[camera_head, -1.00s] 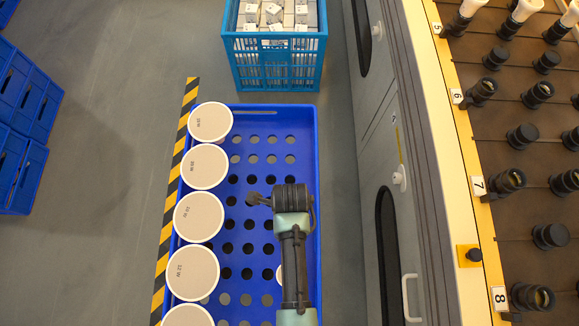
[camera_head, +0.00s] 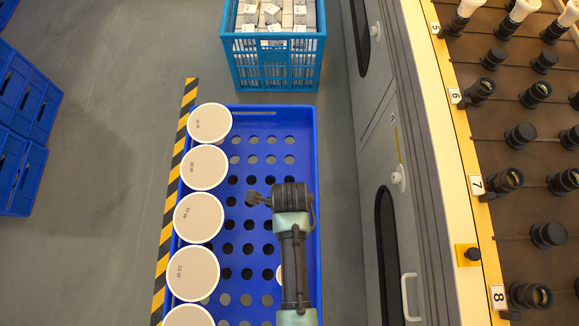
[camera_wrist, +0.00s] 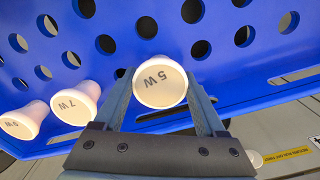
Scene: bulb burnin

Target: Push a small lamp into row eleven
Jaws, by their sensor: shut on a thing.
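My gripper (camera_wrist: 167,100) shows in the wrist view with its two fingers on either side of a small white lamp marked 5 W (camera_wrist: 160,82), shut on it. The lamp's round face is toward the camera. Behind it is the blue perforated tray (camera_wrist: 120,20). Lamps marked 7 W (camera_wrist: 76,103) and 9 W (camera_wrist: 22,122) stand to the left. In the head view my arm reaches over the right part of the blue tray (camera_head: 310,125), and the held lamp cannot be made out. The socket rack (camera_head: 510,110) at right shows row labels 5 to 8; row eleven is not in view.
Large round lamps (camera_head: 199,216) line the tray's left side, beside a yellow-black striped strip (camera_head: 178,150). A lighter blue crate (camera_head: 275,72) with small boxes stands at the back. A grey cabinet front (camera_head: 385,140) lies between tray and rack.

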